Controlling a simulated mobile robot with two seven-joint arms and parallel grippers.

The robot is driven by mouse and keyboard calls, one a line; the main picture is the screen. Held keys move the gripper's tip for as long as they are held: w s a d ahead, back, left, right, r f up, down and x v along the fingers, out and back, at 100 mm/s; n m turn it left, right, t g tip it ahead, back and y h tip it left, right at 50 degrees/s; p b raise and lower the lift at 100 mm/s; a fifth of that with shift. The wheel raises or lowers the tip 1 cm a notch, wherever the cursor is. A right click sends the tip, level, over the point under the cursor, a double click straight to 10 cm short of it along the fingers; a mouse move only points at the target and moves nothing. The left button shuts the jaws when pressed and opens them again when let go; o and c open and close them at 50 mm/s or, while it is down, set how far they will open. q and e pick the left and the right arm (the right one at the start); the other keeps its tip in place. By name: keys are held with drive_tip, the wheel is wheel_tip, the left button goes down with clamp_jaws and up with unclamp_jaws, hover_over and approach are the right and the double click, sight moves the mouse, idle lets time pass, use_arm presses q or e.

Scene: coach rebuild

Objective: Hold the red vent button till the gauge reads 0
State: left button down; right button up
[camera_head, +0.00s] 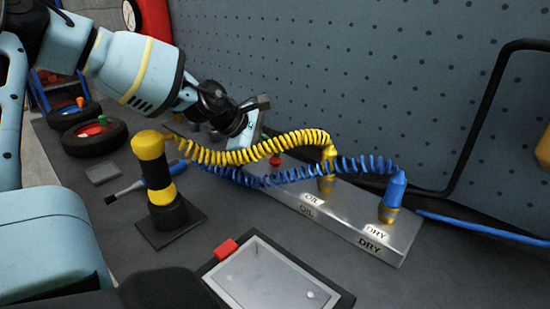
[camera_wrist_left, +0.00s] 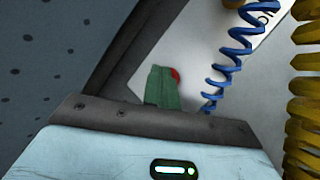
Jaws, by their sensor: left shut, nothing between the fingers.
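The red vent button (camera_head: 276,160) shows on the silver metal block (camera_head: 345,222), just behind the yellow coiled hose. My left gripper (camera_head: 250,135) is beside it, to its left, over the far end of the block. Its fingertips are partly hidden by the yellow hose. In the left wrist view the shut green fingertips (camera_wrist_left: 163,86) overlap a sliver of the red button (camera_wrist_left: 175,75); I cannot tell whether they touch or press it. A round white dial with a red rim (camera_head: 131,14) is cut off at the top left; its reading cannot be read. My right gripper is out of view.
Yellow (camera_head: 265,148) and blue (camera_head: 320,168) coiled hoses run close by the gripper to fittings on the block. A yellow-black post (camera_head: 156,180) stands in front. A framed tray (camera_head: 262,278) lies at the front. A pegboard wall (camera_head: 360,80) rises behind.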

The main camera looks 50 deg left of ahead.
sight(271, 161)
use_arm(q)
drive_tip(key=shift+r, duration=0.4)
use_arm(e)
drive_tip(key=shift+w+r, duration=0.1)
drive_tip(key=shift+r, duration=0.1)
